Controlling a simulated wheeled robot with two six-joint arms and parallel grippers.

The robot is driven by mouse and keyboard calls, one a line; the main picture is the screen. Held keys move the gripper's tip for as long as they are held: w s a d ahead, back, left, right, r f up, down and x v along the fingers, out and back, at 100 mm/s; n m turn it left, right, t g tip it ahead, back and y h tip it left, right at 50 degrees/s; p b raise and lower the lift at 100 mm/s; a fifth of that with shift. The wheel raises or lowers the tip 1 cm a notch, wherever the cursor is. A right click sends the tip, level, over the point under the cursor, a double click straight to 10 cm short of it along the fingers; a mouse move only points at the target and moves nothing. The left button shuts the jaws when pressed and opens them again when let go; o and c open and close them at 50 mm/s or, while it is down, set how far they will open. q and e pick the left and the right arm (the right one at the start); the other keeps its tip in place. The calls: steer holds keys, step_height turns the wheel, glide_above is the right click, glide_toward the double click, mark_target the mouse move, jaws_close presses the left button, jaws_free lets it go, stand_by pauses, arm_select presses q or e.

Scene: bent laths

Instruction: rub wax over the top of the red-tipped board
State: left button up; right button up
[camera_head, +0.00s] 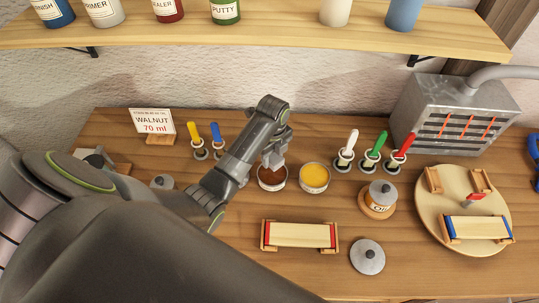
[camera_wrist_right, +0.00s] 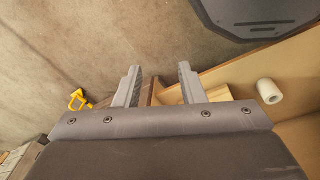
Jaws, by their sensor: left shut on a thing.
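The red-tipped board (camera_head: 299,235) is a pale lath with red ends, lying between two wooden end blocks at the front middle of the bench. My left gripper (camera_head: 273,160) points down just over a tin with dark brown contents (camera_head: 272,182), behind and left of the board. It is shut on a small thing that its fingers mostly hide. A tin with yellow, wax-like contents (camera_head: 314,174) stands just right of the brown one. My right gripper (camera_wrist_right: 158,88) shows in the right wrist view, fingers apart with nothing between them.
A round board (camera_head: 430,222) at right carries a blue-tipped lath (camera_head: 478,227). An oil tin (camera_head: 380,195) and a grey lid (camera_head: 367,257) lie between. Coloured-handled tools (camera_head: 375,150) stand behind. A metal heater (camera_head: 455,112) is at back right, a WALNUT 70 ml sign (camera_head: 152,122) at back left.

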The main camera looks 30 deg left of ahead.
mark_target(272, 174)
arm_select(q)
steer(key=shift+s+f, duration=0.1)
steer(key=shift+f, duration=2.55)
steer(key=shift+f, duration=0.5)
steer(key=shift+s+f, duration=0.1)
stand_by(0.6)
steer(key=shift+r, duration=3.55)
